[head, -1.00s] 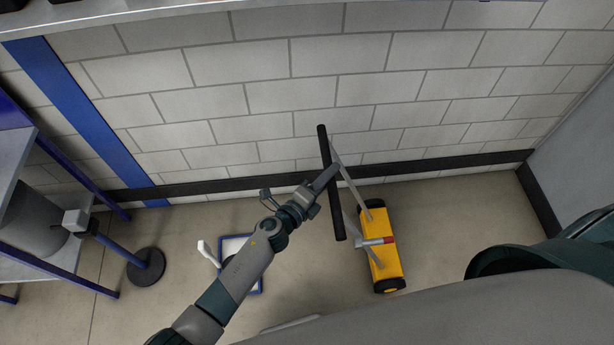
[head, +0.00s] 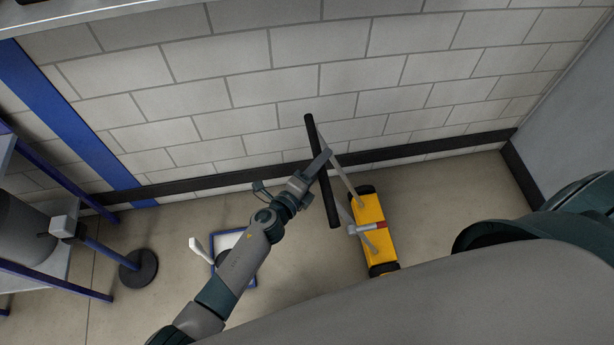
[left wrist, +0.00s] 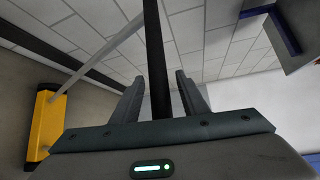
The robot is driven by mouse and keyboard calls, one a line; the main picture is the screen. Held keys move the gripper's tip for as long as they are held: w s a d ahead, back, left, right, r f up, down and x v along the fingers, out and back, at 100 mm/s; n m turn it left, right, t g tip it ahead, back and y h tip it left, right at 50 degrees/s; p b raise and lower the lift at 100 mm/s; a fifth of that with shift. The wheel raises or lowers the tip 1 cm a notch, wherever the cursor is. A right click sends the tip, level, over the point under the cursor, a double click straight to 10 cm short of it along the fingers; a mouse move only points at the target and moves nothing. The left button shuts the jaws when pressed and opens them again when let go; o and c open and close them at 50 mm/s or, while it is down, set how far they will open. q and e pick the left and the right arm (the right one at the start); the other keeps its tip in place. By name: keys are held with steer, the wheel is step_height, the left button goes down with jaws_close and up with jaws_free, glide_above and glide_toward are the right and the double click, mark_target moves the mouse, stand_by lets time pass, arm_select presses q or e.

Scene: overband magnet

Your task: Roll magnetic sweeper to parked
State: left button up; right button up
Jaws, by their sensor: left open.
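The magnetic sweeper (head: 373,235) is a yellow box body with black ends, standing on the floor near the wall. Two grey struts rise from it to a long black handle bar (head: 313,137). My left gripper (head: 323,163) is at the middle of the bar. In the left wrist view, the black bar (left wrist: 155,45) passes between the open fingers (left wrist: 160,95), with gaps beside it. The yellow body (left wrist: 44,125) shows there at the left. My right gripper is out of view.
A blue-edged tray or mat (head: 249,279) with a white-handled item (head: 201,250) lies on the floor below my left arm. A post with a round black base (head: 138,267) and a blue-framed rack (head: 75,290) stand at the left. Floor right of the sweeper is clear.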

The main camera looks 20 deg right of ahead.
arm_select(q)
steer(key=shift+s+a, duration=0.25)
steer(key=shift+a, duration=0.2)
steer(key=v, duration=1.6)
steer(key=shift+s, duration=0.15)
